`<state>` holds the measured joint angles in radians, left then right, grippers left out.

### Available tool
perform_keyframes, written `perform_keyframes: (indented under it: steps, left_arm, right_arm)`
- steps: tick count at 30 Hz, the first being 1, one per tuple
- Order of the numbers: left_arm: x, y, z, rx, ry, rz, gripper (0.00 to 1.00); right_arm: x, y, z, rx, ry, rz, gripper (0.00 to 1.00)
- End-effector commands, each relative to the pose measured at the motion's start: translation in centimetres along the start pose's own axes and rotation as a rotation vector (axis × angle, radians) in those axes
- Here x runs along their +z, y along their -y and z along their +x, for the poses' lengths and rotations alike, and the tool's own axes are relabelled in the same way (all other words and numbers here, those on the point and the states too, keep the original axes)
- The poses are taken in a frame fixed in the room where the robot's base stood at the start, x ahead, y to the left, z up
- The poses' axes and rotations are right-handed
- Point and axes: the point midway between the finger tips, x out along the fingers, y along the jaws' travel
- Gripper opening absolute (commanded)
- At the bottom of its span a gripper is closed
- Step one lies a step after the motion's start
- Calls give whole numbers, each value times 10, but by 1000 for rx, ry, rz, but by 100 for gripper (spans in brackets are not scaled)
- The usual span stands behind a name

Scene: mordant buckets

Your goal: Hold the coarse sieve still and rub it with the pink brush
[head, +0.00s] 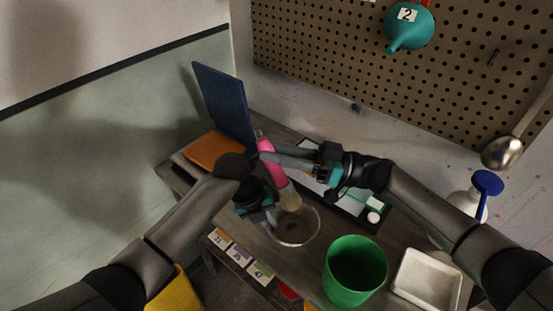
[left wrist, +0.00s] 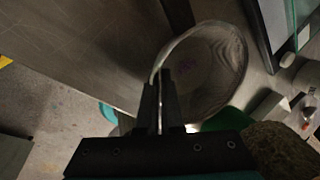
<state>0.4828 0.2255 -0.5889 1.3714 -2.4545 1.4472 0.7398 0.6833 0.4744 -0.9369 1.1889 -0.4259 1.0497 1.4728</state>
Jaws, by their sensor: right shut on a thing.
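The coarse sieve (head: 293,244) is a round, see-through mesh with a pale rim, in the lower middle of the head view. My left gripper (head: 271,220) is at its left edge. In the left wrist view, the fingers (left wrist: 160,88) are closed on either side of the sieve's rim (left wrist: 190,32). My right gripper (head: 264,155) is shut on the pink brush (head: 272,163) by its handle. The brush slants with its tan bristles (head: 291,201) down, at the sieve's far side; contact cannot be told.
A green bucket (head: 355,270) and a white tray (head: 427,280) stand right of the sieve. Numbered cards (head: 240,255) line the table's front edge. An orange mat (head: 212,150) and a blue upright panel (head: 224,105) are behind. A pegboard (head: 330,60) rises at the back.

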Motion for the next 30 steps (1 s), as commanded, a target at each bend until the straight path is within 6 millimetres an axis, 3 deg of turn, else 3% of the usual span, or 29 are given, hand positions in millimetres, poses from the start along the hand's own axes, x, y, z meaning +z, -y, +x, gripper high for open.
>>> perform_keyframes:
  steps: [14,24,30]
  left_arm:
    - [2,-1,-1,1,4,-2,0]
    - [2,0,-2,-1,5,-2,38]
    - [2,-1,-1,1,4,-2,38]
  right_arm:
    - [0,0,0,4,4,1,0]
    - [0,0,-1,4,4,1,0]
    - [0,0,-1,5,4,2,0]
